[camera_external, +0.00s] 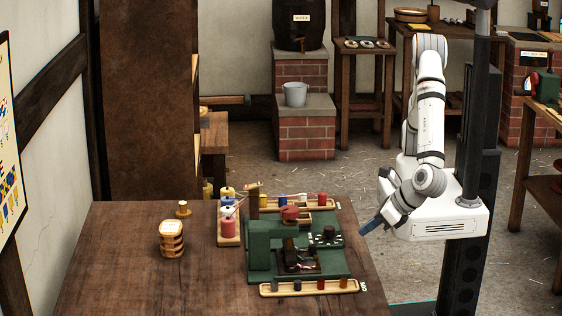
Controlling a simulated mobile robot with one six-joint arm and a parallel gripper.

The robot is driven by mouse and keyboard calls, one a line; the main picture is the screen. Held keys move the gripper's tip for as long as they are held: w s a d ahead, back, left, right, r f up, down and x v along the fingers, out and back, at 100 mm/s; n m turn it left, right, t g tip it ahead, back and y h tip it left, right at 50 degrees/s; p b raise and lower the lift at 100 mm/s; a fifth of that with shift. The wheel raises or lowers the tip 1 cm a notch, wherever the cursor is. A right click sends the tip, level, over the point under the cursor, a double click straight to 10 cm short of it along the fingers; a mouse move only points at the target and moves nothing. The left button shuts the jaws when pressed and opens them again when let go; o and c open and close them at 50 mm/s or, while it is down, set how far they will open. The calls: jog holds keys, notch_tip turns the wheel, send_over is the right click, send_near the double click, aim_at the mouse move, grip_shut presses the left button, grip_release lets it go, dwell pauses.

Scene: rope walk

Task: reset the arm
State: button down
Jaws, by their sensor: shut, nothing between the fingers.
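My arm (430,115) is mounted on the white base at the right and bends downward. My gripper (368,226) hangs at the lower left of the arm, beside the right edge of the wooden table (120,265). Its dark fingers point down and to the left. It is shut, with nothing seen in it. It appears apart from the green machine (262,243) on the table.
A rack of colored spools (228,226) and a wooden barrel-like container (171,240) stand further left. Brick stands (306,135) and workbenches are behind. The table's left front is clear.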

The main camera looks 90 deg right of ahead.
jog(key=w+d+r+m+g, duration=0.25)
jog(key=d+m, duration=0.25)
jog(key=d, duration=0.3)
jog(key=w+d+r+m+g, duration=0.1)
jog(key=w+d+r+m, duration=0.25)
jog(key=d, duration=0.45)
jog(key=w+d+r+m+g, duration=0.25)
jog(key=d+m, duration=0.35)
jog(key=d, duration=0.3)
jog(key=s+d+r+m+y, duration=0.2)
jog(key=s+d+m, duration=0.2)
jog(key=d+m, duration=0.4)
jog(key=s+d+r+m+y, duration=0.1)
jog(key=s+d+m, duration=0.3)
jog(key=d+m, duration=0.4)
jog(key=shift+s+d+r+t+y, duration=0.2)
jog(key=shift+d+r+t+y, duration=0.25)
jog(key=shift+d, duration=0.65)
jog(key=shift+f, duration=0.15)
